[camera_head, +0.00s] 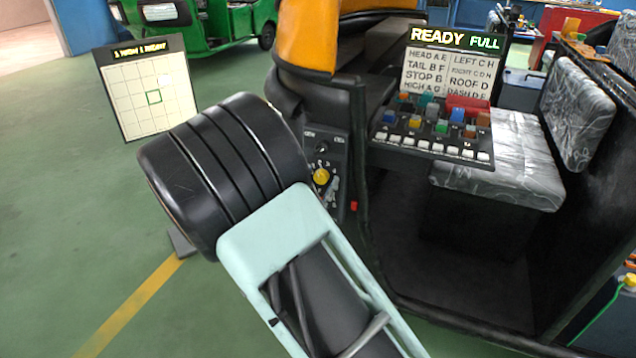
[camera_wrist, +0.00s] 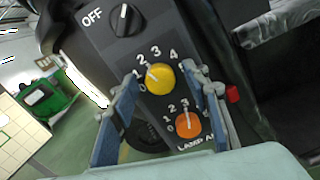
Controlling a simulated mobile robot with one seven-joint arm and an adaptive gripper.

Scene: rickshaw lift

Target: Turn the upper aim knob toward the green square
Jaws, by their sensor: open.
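The yellow knob (camera_wrist: 160,78), the upper of two coloured knobs, is on a black panel (camera_wrist: 110,62) with a number scale around it; its pointer is toward the upper left. It also shows in the head view (camera_head: 321,176). An orange knob (camera_wrist: 187,125) is below it. My gripper (camera_wrist: 161,80) is open, its blue fingers on either side of the yellow knob; I cannot tell whether they touch it. A white grid board (camera_head: 140,110) carries the green square outline (camera_head: 154,97). A pale bright spot (camera_head: 164,80) shows above and slightly right of that square.
A black selector knob (camera_wrist: 124,18) marked OFF sits above the yellow knob. A small red part (camera_wrist: 232,94) is right of my fingers. A black pole (camera_head: 360,170) stands close by the panel. A switch console (camera_head: 425,145) and a seat (camera_head: 500,170) are to the right.

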